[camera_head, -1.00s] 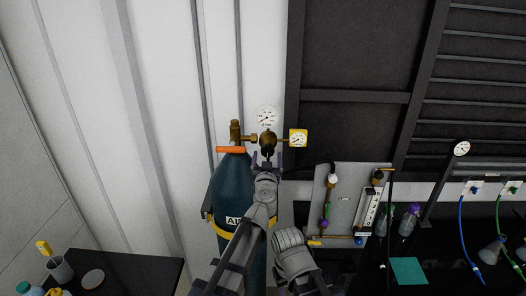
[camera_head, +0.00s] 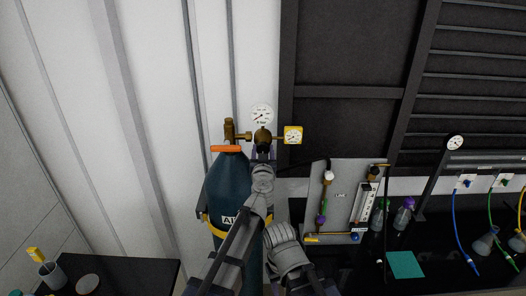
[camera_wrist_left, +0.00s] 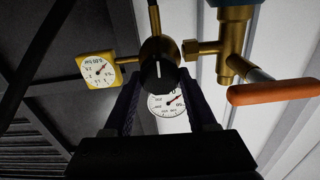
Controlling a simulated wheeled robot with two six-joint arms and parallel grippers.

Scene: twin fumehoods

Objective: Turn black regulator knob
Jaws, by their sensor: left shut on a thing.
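The black regulator knob (camera_wrist_left: 158,74) sits on the front of the brass regulator, with a pale line on its face, in the left wrist view. In the head view, the knob (camera_head: 263,137) shows just beyond my left gripper (camera_head: 263,151). My left gripper (camera_wrist_left: 160,88) is shut on the knob, with one dark finger on each side of it. A white round gauge (camera_head: 262,115) is above the regulator, and a yellow square gauge (camera_head: 293,135) is to its right. My right gripper is not in view.
The dark blue gas cylinder (camera_head: 228,188) stands below, with an orange handle (camera_head: 226,149) at its top and a yellow strap. A grey flowmeter panel (camera_head: 340,195) stands close on the right. A black bench with bottles and hoses lies further right.

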